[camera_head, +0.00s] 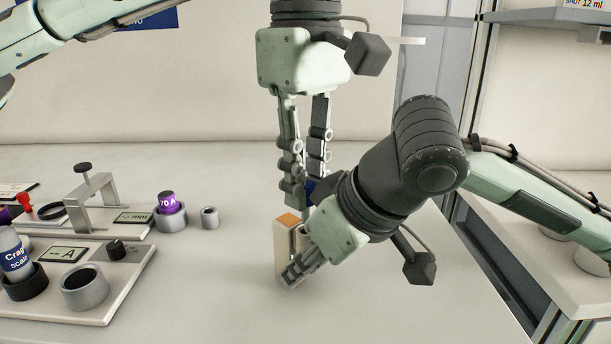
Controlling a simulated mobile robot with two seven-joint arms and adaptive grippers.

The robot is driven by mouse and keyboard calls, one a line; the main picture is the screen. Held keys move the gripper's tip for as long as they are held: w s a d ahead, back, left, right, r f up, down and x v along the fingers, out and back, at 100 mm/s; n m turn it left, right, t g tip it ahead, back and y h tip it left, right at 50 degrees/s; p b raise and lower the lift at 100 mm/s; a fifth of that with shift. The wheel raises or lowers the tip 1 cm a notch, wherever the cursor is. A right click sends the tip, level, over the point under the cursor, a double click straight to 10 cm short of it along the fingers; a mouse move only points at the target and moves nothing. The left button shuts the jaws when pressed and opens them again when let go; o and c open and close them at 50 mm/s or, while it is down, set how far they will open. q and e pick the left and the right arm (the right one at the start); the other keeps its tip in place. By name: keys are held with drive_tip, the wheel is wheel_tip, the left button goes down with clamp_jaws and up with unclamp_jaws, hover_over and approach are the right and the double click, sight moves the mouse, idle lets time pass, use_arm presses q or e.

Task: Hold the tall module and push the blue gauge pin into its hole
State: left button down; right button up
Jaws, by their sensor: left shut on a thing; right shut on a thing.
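The tall module (281,250) is a cream upright block with an orange patch on its top, standing on the table. My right gripper (293,272) comes in from the right and is shut on the module, low on its side. The blue gauge pin (309,187) shows as a small blue patch between the fingertips of my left gripper (302,195). My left gripper points down, shut on the pin, just above and behind the module's top. The pin's lower end and the hole are hidden, so I cannot tell whether the pin touches the module.
Two pale trays (127,287) at the left carry rings and a grey clamp frame (91,200). A purple-capped piece (167,203) sits in a ring, and a small grey ring (210,217) stands beside it. The table (215,280) is clear between these and the module.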

use_arm(q)
drive_tip(key=shift+f, duration=1.75)
idle(0.5)
drive_tip(key=c, duration=1.3)
unclamp_jaws()
drive_tip(key=shift+c, duration=0.2)
wheel_tip(320, 180, up, 12)
drive_tip(key=shift+f, duration=0.1)
use_arm(e)
drive_tip(key=o, duration=1)
